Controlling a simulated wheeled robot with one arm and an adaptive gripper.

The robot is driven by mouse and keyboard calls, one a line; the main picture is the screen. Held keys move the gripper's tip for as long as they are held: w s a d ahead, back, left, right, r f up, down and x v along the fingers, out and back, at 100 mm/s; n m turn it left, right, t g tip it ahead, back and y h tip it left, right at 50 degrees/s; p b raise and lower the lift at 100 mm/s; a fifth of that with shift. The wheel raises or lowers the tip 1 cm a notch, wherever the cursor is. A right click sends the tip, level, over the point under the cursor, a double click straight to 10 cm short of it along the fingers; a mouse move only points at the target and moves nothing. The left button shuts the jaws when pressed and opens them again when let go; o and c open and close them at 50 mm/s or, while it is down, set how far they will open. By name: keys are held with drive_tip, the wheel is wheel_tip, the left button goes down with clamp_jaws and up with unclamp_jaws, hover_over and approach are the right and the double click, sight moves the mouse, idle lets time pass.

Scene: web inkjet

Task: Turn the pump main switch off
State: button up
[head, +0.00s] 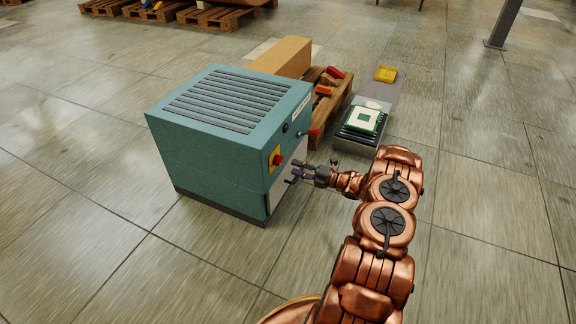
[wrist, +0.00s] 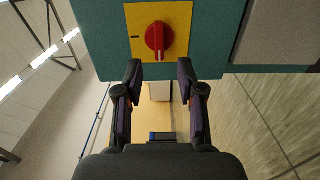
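The pump cabinet (head: 215,120) is a teal box with a slatted top. Its main switch, a red rotary knob (head: 277,160) on a yellow plate, is on the side facing my arm. In the wrist view the red knob (wrist: 155,38) is at the top centre, its grip bar upright in the picture, with a short black mark on the plate to its left. My gripper (wrist: 160,72) is open and empty. Its fingertips show just below the knob, one to each side, apparently apart from it. In the head view my gripper (head: 300,172) is just right of the knob.
A red-handled part (head: 314,131) sticks out from the same cabinet side, above my gripper. A wooden pallet with a cardboard box (head: 282,57) stands behind. A grey unit with a green-and-white piece (head: 362,119) stands to the right. The floor in front is clear.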

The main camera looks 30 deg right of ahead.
drive_tip(key=v, duration=0.6)
idle(0.5)
